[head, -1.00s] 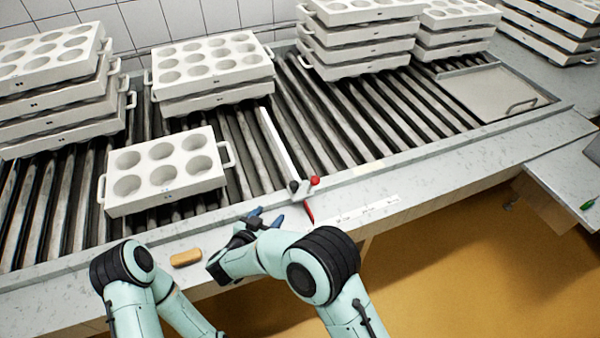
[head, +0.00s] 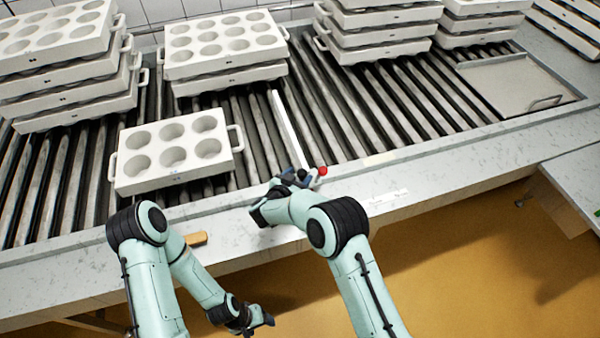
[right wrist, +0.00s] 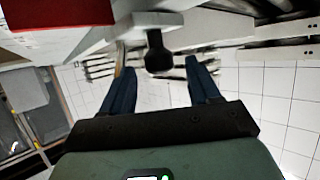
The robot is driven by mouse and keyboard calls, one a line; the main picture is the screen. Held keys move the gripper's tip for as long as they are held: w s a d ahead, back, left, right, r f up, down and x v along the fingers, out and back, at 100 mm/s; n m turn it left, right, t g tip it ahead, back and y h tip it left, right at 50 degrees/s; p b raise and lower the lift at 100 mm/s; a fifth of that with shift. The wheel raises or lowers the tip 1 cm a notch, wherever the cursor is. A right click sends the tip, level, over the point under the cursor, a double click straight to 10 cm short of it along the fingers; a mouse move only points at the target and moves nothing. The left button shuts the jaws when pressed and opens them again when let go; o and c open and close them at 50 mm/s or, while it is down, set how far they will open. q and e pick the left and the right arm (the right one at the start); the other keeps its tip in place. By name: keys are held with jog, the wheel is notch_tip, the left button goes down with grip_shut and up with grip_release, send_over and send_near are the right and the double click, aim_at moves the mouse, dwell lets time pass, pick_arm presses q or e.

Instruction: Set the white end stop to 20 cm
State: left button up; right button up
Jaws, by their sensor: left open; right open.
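The white end stop (head: 289,130) is a thin bar lying along the rollers. At its near end are a dark knob and a red knob (head: 322,170). My right gripper (head: 285,181) is at this near end, open. In the right wrist view, a black knob (right wrist: 157,52) shows between its two open fingers (right wrist: 162,88), with no visible grip on it. My left gripper (head: 264,319) is open and empty, low in front of the table.
A six-hole mould (head: 126,172) sits on the rollers left of the stop. Stacked moulds (head: 228,72) stand behind it, with more stacks at the back. A wooden block (head: 196,239) lies on the front ledge. The rollers right of the stop are clear up to a flat metal plate (head: 510,85).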

jog(key=shift+x, duration=0.9)
grip_shut()
jog(key=w+d, duration=0.2)
jog(key=d, duration=0.4)
jog(key=w+d, duration=0.2)
jog(key=d, duration=0.4)
jog(key=w+d, duration=0.2)
jog(key=d, duration=0.5)
jog(key=shift+d, duration=0.1)
grip_release()
